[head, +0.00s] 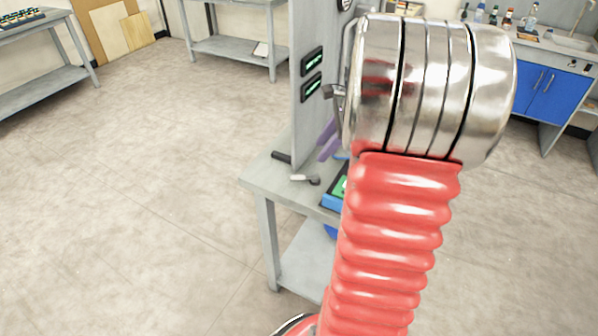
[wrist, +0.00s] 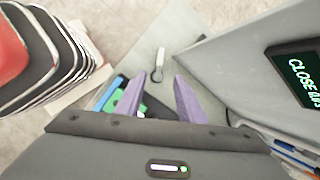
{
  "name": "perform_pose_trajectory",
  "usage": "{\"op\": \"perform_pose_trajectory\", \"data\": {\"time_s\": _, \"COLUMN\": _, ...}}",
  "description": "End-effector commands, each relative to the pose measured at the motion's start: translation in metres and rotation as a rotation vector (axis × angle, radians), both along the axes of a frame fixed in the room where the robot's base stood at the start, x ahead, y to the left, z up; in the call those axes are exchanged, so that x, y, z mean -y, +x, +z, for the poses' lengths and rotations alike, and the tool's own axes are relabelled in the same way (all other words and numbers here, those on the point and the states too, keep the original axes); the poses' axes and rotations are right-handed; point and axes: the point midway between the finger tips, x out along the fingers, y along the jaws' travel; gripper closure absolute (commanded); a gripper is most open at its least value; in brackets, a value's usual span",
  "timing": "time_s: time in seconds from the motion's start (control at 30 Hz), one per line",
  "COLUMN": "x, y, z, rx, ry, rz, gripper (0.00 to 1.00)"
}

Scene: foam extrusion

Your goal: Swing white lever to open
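The white lever (head: 303,179) is on the grey bench, near its front left corner in the head view. Its pale handle points left from a dark grey pivot. In the wrist view the lever (wrist: 160,60) lies beyond my fingertips, roughly in line with the gap between them. My gripper (wrist: 158,85) has two purple fingers spread apart with nothing between them. In the head view only part of the purple fingers (head: 328,140) shows, above and right of the lever. My red and metal arm hides much of the gripper there.
A grey upright panel (head: 303,120) with two dark displays stands on the bench (head: 265,177). In the wrist view a display (wrist: 300,72) shows green text starting "CLOSE". A black handle (head: 281,157) sticks out beside the panel. A blue and green item (head: 340,190) lies near the fingers.

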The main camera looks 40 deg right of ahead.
Motion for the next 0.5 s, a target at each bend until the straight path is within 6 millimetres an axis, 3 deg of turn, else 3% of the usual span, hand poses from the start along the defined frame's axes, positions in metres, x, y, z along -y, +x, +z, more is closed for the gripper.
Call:
{"op": "perform_pose_trajectory", "data": {"time_s": 0.27, "x": -0.001, "y": 0.001, "z": 0.0, "rx": 0.001, "ry": -0.001, "rz": 0.003, "gripper": 0.65}}
{"op": "perform_pose_trajectory", "data": {"time_s": 0.5, "x": -0.004, "y": 0.007, "z": -0.015, "rx": 0.0, "ry": 0.0, "rz": 0.005, "gripper": 0.65}}
